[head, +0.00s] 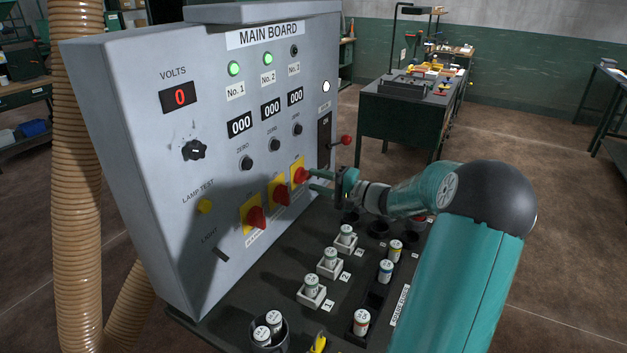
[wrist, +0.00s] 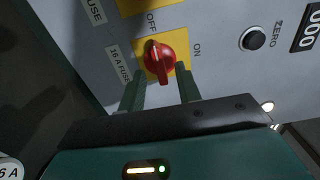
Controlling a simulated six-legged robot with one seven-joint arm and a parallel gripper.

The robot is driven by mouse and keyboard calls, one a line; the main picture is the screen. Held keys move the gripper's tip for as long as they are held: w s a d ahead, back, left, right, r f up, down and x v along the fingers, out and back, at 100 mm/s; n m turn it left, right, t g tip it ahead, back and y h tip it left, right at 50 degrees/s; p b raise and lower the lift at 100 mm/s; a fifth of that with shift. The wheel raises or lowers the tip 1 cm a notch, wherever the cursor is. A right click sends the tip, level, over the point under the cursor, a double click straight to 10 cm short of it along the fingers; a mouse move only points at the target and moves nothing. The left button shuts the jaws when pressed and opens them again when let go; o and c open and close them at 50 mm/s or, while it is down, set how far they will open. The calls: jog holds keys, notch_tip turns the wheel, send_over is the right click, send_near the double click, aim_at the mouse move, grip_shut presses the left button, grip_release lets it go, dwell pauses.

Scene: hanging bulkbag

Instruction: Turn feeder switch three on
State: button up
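The third feeder switch (head: 301,175) is a red knob on a yellow plate, rightmost of three on the grey main board. In the wrist view the same red knob (wrist: 159,60) has its grip pointing roughly towards the word OFF; ON is printed to its right. My gripper (head: 316,181) is at this switch from the right. In the wrist view my two fingers (wrist: 160,78) are open, one to each side of the knob's lower end, with gaps between. Lamps No. 1 (head: 234,69) and No. 2 (head: 268,58) glow green; the third lamp (head: 294,50) is dark.
The other two red switches (head: 257,217) (head: 281,195) sit left of the third. A red-knobbed lever (head: 345,140) sticks out right of the board. Fuses in holders (head: 331,258) and a cup of fuses (head: 269,330) stand on the dark bench below. A tan hose (head: 78,180) hangs at left.

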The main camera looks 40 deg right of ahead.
jog(key=shift+x, duration=0.85)
grip_shut()
